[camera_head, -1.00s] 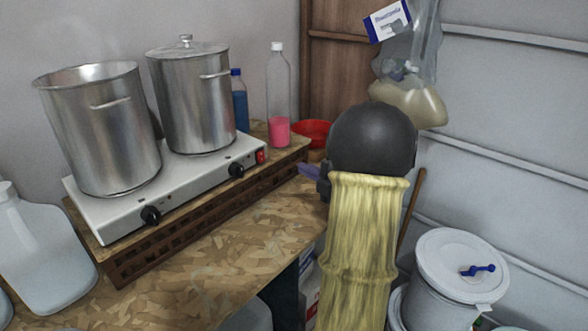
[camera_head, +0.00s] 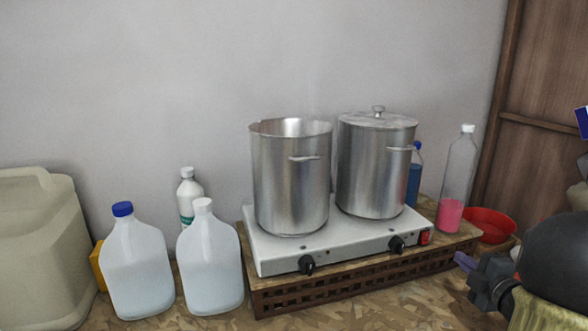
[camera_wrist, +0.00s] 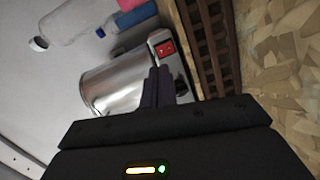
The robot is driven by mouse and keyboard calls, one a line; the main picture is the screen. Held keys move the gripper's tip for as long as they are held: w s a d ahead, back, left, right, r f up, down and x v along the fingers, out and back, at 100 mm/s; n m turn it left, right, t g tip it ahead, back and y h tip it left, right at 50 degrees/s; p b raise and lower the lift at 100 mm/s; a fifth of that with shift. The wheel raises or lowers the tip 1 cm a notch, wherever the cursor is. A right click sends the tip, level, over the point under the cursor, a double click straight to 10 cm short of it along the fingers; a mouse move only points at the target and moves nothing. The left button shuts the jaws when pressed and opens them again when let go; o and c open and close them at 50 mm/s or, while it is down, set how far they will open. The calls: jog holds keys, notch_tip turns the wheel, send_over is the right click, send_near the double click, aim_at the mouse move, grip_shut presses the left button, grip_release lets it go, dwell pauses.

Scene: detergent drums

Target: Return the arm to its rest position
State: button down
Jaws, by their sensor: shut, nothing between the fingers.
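My gripper (camera_head: 466,262) is at the right edge of the head view, at the end of my arm in its yellow sleeve. Its purple fingers are together and empty, just in front of the red bowl (camera_head: 488,224) and right of the hot plate (camera_head: 345,245). In the wrist view the closed fingers (camera_wrist: 158,88) point towards a steel pot (camera_wrist: 112,88) and the red switch (camera_wrist: 165,48) of the hot plate. They overlap these in the picture; I cannot tell the exact gap. Most of my arm is cut off by the head view's edge.
An open pot (camera_head: 290,185) and a lidded pot (camera_head: 374,170) stand on the hot plate. A bottle of pink liquid (camera_head: 450,215) and a blue bottle (camera_head: 413,182) stand at right. Two jugs, one blue-capped (camera_head: 137,265), and a large canister (camera_head: 38,250) stand left.

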jog(key=a+f+m+g+h+p, duration=0.35)
jog(key=a+m+g, duration=0.25)
jog(key=a+m, duration=0.55)
jog(key=s+a+f+m+g+y+p, duration=0.2)
jog(key=s+a+m+g, duration=0.3)
jog(key=s+a, duration=1)
jog(key=a+f+g+p, duration=0.1)
jog(key=g, duration=0.2)
jog(key=shift+s+f, duration=0.2)
jog(key=shift+s, duration=0.1)
jog(key=shift+a+m, duration=0.1)
jog(key=shift+m, duration=0.15)
